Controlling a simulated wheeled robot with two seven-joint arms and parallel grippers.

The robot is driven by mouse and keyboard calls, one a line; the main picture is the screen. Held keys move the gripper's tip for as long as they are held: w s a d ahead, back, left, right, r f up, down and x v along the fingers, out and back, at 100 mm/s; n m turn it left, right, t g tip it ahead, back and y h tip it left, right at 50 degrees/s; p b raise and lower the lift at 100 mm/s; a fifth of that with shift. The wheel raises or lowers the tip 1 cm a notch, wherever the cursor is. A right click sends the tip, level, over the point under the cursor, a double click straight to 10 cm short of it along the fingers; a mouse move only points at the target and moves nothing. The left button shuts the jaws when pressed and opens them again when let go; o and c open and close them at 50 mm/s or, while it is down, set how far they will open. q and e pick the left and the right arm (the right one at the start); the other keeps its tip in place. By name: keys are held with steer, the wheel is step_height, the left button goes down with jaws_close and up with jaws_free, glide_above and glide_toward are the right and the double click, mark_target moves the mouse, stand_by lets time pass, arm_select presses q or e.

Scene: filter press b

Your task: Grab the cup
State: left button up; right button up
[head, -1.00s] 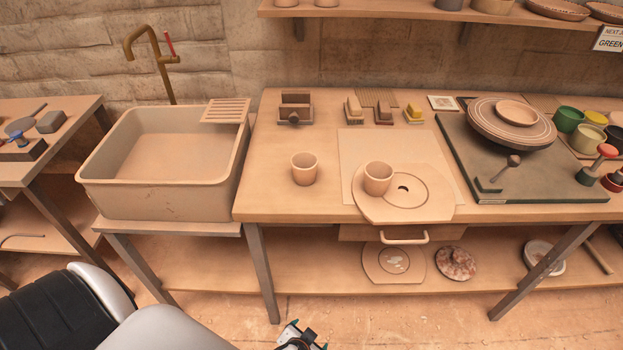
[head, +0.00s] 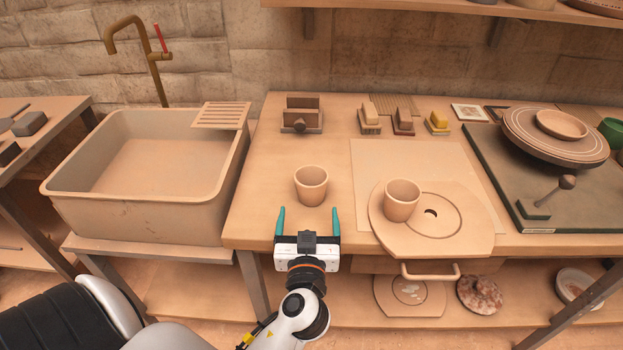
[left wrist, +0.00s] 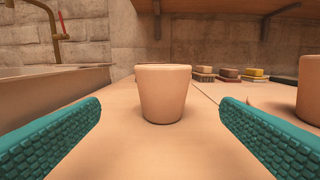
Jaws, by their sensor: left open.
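A plain clay-coloured cup (head: 311,186) stands upright on the wooden table (head: 262,200), near its front left part. A second similar cup (head: 402,200) stands on a round board (head: 462,238) to the right. My left gripper (head: 308,222) is open and empty at the table's front edge, just short of the first cup, one teal finger to each side. In the left wrist view the first cup (left wrist: 165,94) stands centred between the two fingers, a little beyond their tips. The second cup (left wrist: 309,92) is partly cut off at the right edge. My right gripper does not show.
A sink (head: 150,170) with a brass tap (head: 150,55) stands to the left. Small blocks (head: 403,122) and a wooden holder (head: 302,115) lie behind the cups. A wheel with a bowl (head: 555,135) is at right. The table around the first cup is clear.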

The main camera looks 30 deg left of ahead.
mark_target(309, 195)
arm_select(q)
steer(key=shift+w+a+r+p, duration=0.25)
steer(key=shift+w+a+p, duration=0.1)
steer(key=shift+w, duration=0.15)
steer(key=shift+w+a+r+p, duration=0.2)
steer(key=shift+w+a, duration=0.1)
steer(key=shift+w, duration=0.2)
steer(key=p+x, duration=0.1)
steer(key=x, duration=0.2)
steer(key=shift+w+a+f, duration=0.1)
steer(key=shift+w+a, duration=0.05)
steer(key=shift+w, duration=0.05)
steer(key=shift+w+a+f, duration=0.1)
steer(key=shift+w+a, duration=0.05)
steer(key=shift+w, duration=0.1)
steer(key=p+x, duration=0.2)
steer(key=x, duration=0.3)
steer(key=shift+w+f, duration=0.1)
steer(key=shift+w, duration=0.1)
steer(key=c, duration=1.1)
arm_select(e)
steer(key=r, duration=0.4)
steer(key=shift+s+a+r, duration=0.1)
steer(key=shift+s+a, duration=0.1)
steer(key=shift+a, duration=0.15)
